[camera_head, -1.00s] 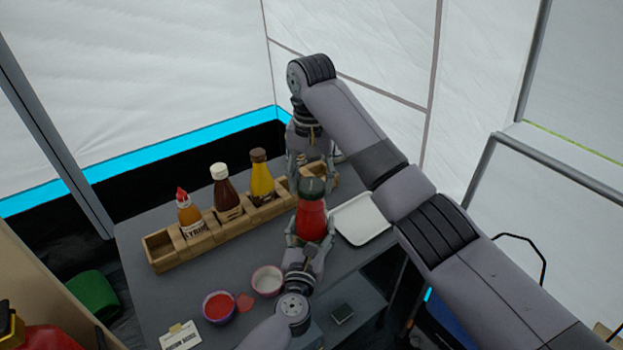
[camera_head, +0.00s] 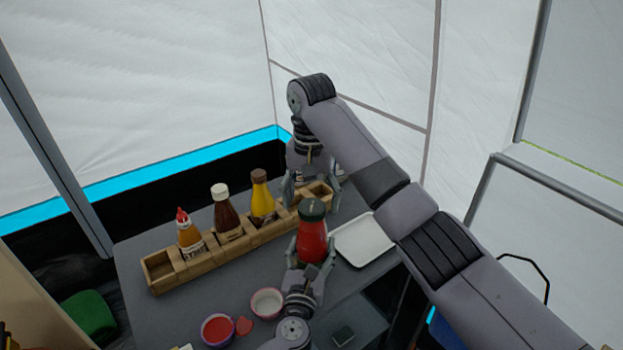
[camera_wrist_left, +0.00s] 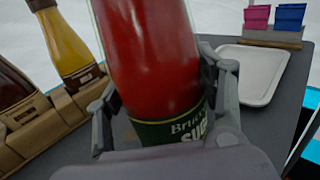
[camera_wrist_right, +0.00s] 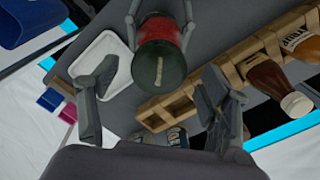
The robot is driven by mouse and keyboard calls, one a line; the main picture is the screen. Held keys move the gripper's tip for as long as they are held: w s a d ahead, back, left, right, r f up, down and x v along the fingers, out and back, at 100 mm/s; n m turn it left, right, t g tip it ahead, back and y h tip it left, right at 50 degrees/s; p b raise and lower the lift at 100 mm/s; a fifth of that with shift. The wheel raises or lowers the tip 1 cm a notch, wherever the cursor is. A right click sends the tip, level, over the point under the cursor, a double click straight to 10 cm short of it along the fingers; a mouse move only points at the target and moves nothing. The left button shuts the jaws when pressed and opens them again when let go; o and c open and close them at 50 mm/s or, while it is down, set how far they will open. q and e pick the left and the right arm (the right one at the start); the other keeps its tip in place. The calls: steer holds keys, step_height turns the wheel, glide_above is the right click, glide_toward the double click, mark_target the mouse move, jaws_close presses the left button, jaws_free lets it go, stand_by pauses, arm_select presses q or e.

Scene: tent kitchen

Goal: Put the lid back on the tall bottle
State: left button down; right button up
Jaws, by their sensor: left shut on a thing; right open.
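I cannot tell how firmly the lid sits. My left gripper (camera_head: 309,262) is shut on the bottle's lower part; the left wrist view shows its fingers on both sides of the red body (camera_wrist_left: 150,55) and green label. My right gripper (camera_head: 312,188) is open and empty, behind and above the lid in the head view. In the right wrist view the lid (camera_wrist_right: 160,68) lies beyond and between its spread fingers, not gripped.
A wooden rack (camera_head: 160,271) with several sauce bottles runs along the left and back. A white tray (camera_head: 362,240) lies just right of the bottle. A red-filled bowl (camera_head: 217,330) and a pale bowl (camera_head: 267,303) stand at the front left. Pink and blue items (camera_wrist_left: 289,16) are behind the tray.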

step_height(320, 180, up, 11)
steer(key=shift+r, duration=0.15)
stand_by(0.4)
arm_select(q)
steer(key=shift+c, duration=1.6)
jaws_free()
steer(key=s, duration=0.4)
steer(key=s+a, duration=0.1)
steer(key=s, duration=0.3)
steer(key=s+a, duration=0.1)
steer(key=s, duration=0.3)
